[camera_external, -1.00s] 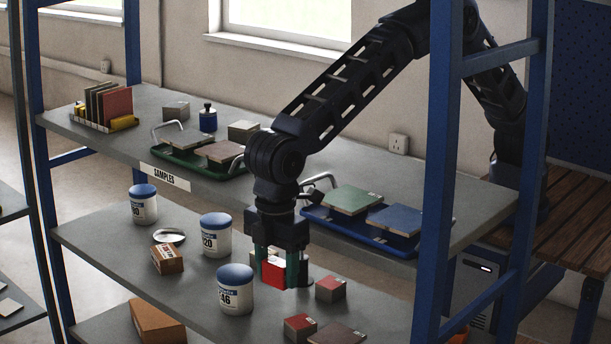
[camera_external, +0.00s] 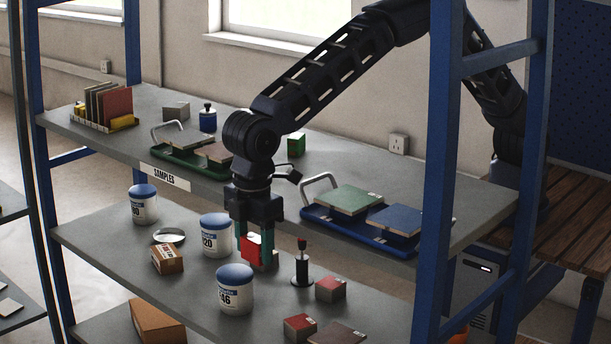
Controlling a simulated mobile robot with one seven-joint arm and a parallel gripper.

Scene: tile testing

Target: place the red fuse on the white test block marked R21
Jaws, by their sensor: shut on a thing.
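My gripper (camera_external: 254,252) points down over the lower shelf, between the jar marked 20 and a small black stand with a red top. It is shut on a red block-like piece, which I take as the red fuse (camera_external: 249,248). A small pale block (camera_external: 272,259) shows just behind the right finger, partly hidden; I cannot tell whether the held piece touches it. No white block with a readable R21 mark shows, and I cannot tell whether the pale block is it.
White jars with blue lids (camera_external: 234,290) and an orange-brown box (camera_external: 167,259) stand left. The black stand (camera_external: 302,268) and red-topped blocks (camera_external: 330,289) are at right. Above, the upper shelf holds a green tray (camera_external: 214,168) and a blue tray (camera_external: 373,237). A blue post (camera_external: 436,170) stands right.

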